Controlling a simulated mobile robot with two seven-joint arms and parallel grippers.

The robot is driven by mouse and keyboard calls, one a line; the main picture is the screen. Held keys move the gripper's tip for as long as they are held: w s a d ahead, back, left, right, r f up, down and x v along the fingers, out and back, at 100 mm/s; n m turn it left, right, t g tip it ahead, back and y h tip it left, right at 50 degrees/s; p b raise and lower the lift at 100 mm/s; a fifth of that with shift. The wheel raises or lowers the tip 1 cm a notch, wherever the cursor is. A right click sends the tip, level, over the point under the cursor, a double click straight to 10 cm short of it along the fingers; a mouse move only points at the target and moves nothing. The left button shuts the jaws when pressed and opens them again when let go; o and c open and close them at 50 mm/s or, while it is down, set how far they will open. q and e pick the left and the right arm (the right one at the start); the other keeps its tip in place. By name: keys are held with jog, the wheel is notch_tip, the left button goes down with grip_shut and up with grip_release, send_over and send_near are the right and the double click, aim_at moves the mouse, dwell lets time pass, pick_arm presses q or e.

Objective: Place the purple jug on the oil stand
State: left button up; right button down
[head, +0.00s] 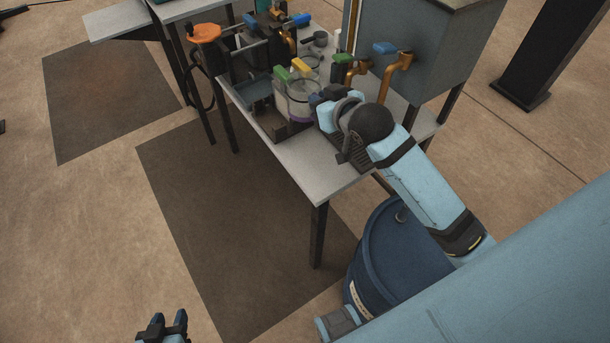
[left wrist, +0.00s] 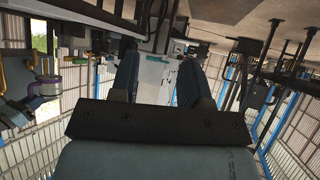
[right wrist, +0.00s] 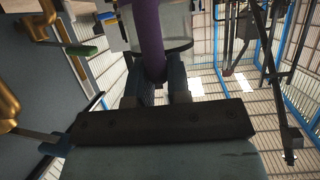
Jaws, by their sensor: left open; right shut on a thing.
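The purple jug (head: 296,106) is a clear vessel with purple trim, on or just above the table. My right gripper (head: 318,98) is beside it, shut on its purple handle, which stands between the fingers in the right wrist view (right wrist: 147,35). Whether the jug's base touches anything is hidden. A dark plate (head: 287,132) shows under and in front of the jug; I cannot tell whether it is the oil stand. My left gripper (head: 166,326) is open and empty, low over the floor, away from the table.
Taps with green, yellow and blue handles crowd the jug. A grey tank (head: 425,45) with orange taps stands behind. A dark grate (head: 352,152) lies under my right wrist. The table's front corner (head: 315,180) is bare. A blue drum (head: 385,250) stands below on the right.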

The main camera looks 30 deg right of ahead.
jog(key=f+b, duration=0.1)
jog(key=f, duration=0.6)
jog(key=w+d+f+b, duration=0.1)
jog(key=f+b, duration=0.1)
jog(key=f, duration=0.5)
jog(key=w+f+b, duration=0.1)
jog(key=f, duration=0.6)
jog(key=shift+d+f, duration=0.3)
pick_arm(q)
jog(key=shift+n, duration=0.3)
jog(key=f, duration=0.4)
jog(key=shift+w+d+f, duration=0.1)
jog(key=shift+w+d, duration=0.1)
jog(key=shift+w, duration=0.1)
pick_arm(e)
jog(key=shift+f, duration=0.2)
jog(key=shift+f, duration=0.15)
jog(key=c, duration=1.1)
grip_release()
